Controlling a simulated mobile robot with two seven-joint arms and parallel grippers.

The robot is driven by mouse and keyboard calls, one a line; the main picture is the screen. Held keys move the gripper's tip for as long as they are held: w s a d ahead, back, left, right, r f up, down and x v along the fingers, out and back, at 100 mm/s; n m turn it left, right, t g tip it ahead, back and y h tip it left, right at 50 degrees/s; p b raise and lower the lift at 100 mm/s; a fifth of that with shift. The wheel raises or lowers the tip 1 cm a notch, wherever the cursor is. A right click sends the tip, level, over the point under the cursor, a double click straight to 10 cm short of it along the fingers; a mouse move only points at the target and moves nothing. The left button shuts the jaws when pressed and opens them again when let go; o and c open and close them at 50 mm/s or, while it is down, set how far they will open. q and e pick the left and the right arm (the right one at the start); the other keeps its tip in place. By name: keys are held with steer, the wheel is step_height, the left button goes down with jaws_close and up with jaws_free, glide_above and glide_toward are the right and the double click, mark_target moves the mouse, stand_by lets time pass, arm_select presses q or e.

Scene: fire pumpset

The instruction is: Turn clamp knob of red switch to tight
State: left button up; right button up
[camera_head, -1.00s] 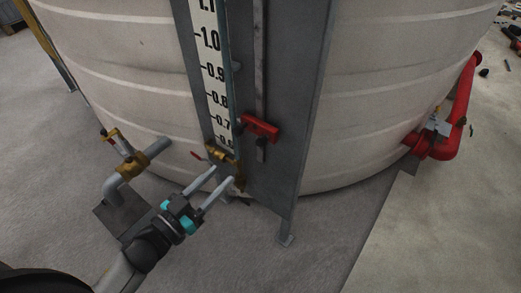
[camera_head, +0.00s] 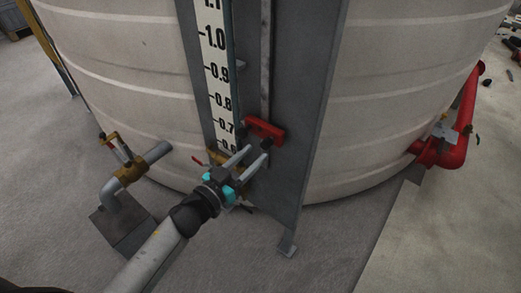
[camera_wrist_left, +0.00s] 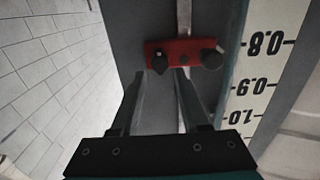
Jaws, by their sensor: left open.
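The red switch (camera_head: 264,129) is a red bar across a narrow vertical rail on the grey panel. In the left wrist view, the red switch (camera_wrist_left: 184,53) carries two dark knobs, a left one (camera_wrist_left: 159,63) and a right one (camera_wrist_left: 212,58). I cannot tell which is the clamp knob or how tight it is. My left gripper (camera_head: 257,149) is open and empty, just below the switch. In the left wrist view, its fingers (camera_wrist_left: 160,76) point at the switch, the left knob lying between their lines; contact is unclear. My right gripper is not in view.
A white level scale (camera_head: 217,75) runs beside the switch on the grey panel (camera_head: 300,90), against a large pale tank (camera_head: 400,80). Red pipework (camera_head: 455,145) stands at right.

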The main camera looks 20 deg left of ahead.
mark_target(264, 145)
arm_select(q)
steer(key=shift+b+x, duration=0.3)
steer(key=shift+x, duration=1.65)
jaws_close()
